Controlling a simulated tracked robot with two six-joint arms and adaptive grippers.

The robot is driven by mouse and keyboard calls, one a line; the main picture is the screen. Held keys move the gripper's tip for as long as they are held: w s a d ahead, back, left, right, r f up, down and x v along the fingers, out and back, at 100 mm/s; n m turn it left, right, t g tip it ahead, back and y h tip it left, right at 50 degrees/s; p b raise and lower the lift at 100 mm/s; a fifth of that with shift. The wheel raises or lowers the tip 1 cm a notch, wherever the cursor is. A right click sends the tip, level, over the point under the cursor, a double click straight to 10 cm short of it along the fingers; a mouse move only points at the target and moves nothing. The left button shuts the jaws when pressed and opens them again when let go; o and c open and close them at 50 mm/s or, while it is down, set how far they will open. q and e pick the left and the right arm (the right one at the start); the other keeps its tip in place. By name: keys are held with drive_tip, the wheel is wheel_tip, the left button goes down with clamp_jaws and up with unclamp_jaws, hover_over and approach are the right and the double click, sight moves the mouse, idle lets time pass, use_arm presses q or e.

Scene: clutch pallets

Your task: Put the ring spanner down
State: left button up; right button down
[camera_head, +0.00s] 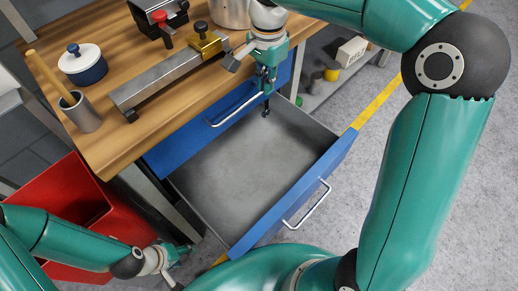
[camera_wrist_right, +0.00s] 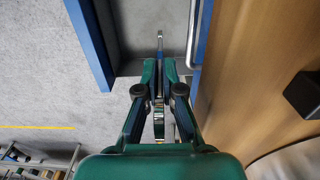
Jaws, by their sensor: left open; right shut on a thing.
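My right gripper (camera_head: 265,84) points down over the back part of the open drawer (camera_head: 240,175). It is shut on the ring spanner. In the right wrist view the grey metal spanner (camera_wrist_right: 160,44) shows as a thin edge-on strip between and beyond the fingertips (camera_wrist_right: 159,72). In the head view the gripper largely hides the spanner, and I cannot tell whether it touches the drawer floor. The visible drawer floor is grey and bare. My left gripper (camera_head: 176,258) is open and low at the bottom left, beside the red bin (camera_head: 60,200), away from the spanner.
A second blue drawer front (camera_head: 190,135) borders the open drawer. Grey floor lies right.

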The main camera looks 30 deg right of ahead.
wheel_tip(320, 180, down, 25)
drive_tip(key=b, duration=0.4)
drive_tip(key=shift+d+f, duration=0.15)
drive_tip(key=shift+d, duration=0.1)
drive_tip(key=shift+s, duration=0.1)
drive_tip(key=shift+f+b, duration=0.15)
drive_tip(key=shift+b, duration=0.3)
drive_tip(key=c, duration=1.3)
unclamp_jaws()
